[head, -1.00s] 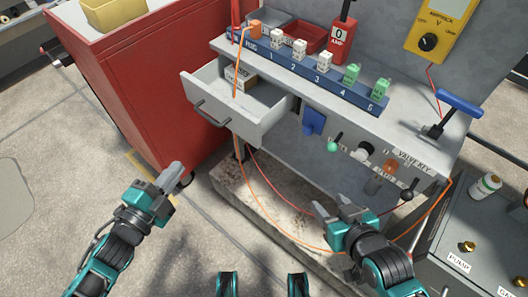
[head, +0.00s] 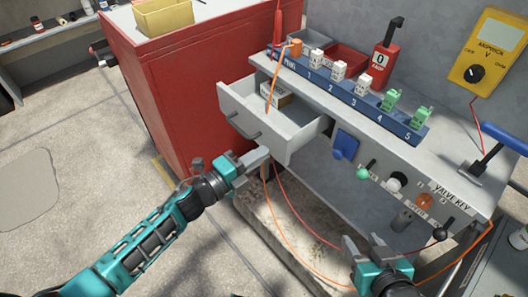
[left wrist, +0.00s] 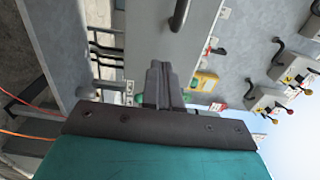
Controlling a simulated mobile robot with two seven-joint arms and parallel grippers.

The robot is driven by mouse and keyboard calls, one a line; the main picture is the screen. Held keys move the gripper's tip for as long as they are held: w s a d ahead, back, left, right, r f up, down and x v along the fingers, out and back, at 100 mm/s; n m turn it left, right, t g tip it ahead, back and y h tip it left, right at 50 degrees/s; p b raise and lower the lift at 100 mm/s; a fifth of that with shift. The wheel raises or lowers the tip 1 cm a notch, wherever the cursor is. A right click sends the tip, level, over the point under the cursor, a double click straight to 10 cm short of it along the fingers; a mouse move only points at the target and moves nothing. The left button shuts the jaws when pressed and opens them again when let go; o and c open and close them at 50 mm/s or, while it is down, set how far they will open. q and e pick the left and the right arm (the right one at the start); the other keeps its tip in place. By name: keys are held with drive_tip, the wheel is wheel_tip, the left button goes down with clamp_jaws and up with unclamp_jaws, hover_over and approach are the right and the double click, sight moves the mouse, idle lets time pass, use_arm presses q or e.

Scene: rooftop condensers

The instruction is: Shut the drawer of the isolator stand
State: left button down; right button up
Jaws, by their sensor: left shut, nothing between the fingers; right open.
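The grey isolator stand (head: 400,150) has its drawer (head: 275,138) pulled open on its left side, with a small box (head: 278,94) inside. The drawer front has a dark bar handle (head: 243,127). My left gripper (head: 262,157) is shut and empty, its tips at the lower right part of the drawer front in the head view; I cannot tell whether they touch. In the left wrist view the shut fingers (left wrist: 160,80) point at a grey panel with a dark handle (left wrist: 180,15). My right gripper (head: 365,252) is open and empty, low in front of the stand.
A red cabinet (head: 185,85) with a yellow bin (head: 162,15) stands left of the drawer. An orange cable (head: 275,215) hangs from the stand in front of its lower part.

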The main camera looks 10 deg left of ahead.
use_arm(q)
drive_tip(key=shift+x, duration=1)
drive_tip(key=shift+d, duration=0.1)
drive_tip(key=b, duration=0.5)
approach(309, 121)
drive_tip(key=w+d+r, duration=0.1)
drive_tip(key=d+r, duration=0.1)
drive_tip(key=d, duration=0.1)
drive_tip(key=w+d+r, duration=0.1)
drive_tip(key=d, duration=0.1)
drive_tip(key=shift+w+r, duration=0.1)
drive_tip(key=shift+w, duration=0.2)
drive_tip(key=shift+w+d+r, duration=0.1)
drive_tip(key=shift+w+d, duration=0.3)
drive_tip(key=shift+w, duration=0.05)
drive_tip(key=shift+w+r, duration=0.1)
drive_tip(key=shift+r, duration=0.1)
drive_tip(key=shift+r, duration=0.1)
